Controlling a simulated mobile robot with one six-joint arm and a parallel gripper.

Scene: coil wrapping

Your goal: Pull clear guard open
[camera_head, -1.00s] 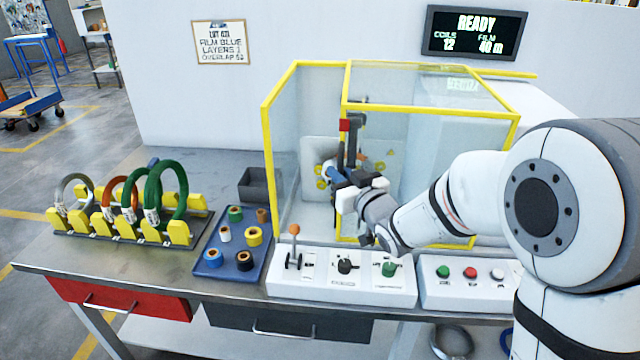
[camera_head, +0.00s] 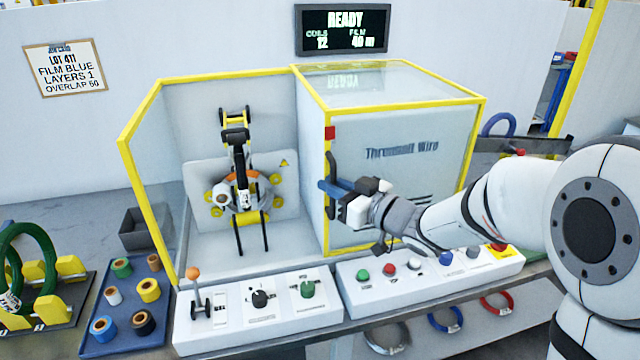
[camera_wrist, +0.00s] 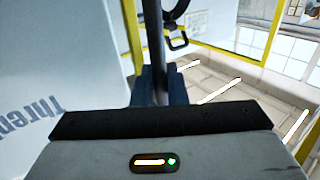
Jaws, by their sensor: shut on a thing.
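The clear guard (camera_head: 420,190) is a see-through box with yellow edges, standing on the right side of the machine in the head view. Its left edge carries a dark upright handle (camera_head: 331,172). My gripper (camera_head: 334,190) is at this handle, with its blue fingers shut on it. In the wrist view the handle bar (camera_wrist: 155,45) runs between the fingers (camera_wrist: 160,88). The left part of the machine is uncovered, showing the wrapping head (camera_head: 237,150) with an orange coil (camera_head: 262,177) and yellow rollers around it.
In front stand a control box with a lever (camera_head: 196,285) and knobs, and a button box (camera_head: 430,280). A blue tray of film rolls (camera_head: 125,310) and a rack with green coils (camera_head: 40,265) are at left. A READY screen (camera_head: 355,30) hangs behind.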

